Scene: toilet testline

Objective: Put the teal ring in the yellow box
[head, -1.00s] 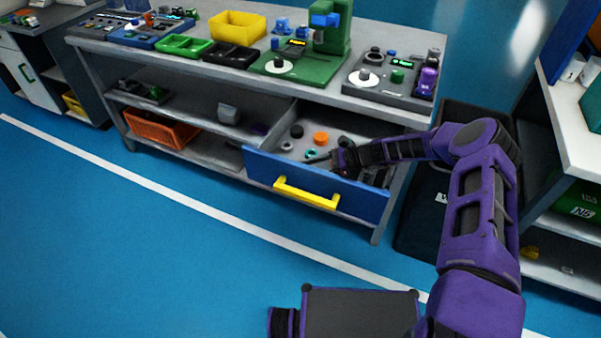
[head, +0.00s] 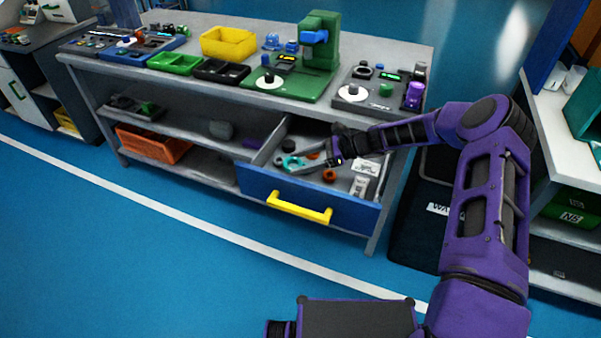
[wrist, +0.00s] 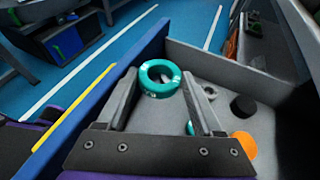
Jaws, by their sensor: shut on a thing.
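The teal ring (wrist: 148,86) sits between my fingertips in the wrist view, and my gripper (wrist: 160,80) is shut on it. In the head view the ring (head: 289,161) and my gripper (head: 297,164) are over the open drawer, near its left side; the ring appears raised off the drawer floor. The yellow box (head: 228,46) stands on the workbench top, behind and left of the drawer. It is open on top.
The open drawer has a blue front (head: 290,198) with a yellow handle (head: 299,207). Inside lie an orange round part (wrist: 243,145), a black part (wrist: 243,107) and a white carton (head: 364,170). Green tray (head: 175,64), black tray (head: 221,72) and a green press (head: 320,50) stand near the box.

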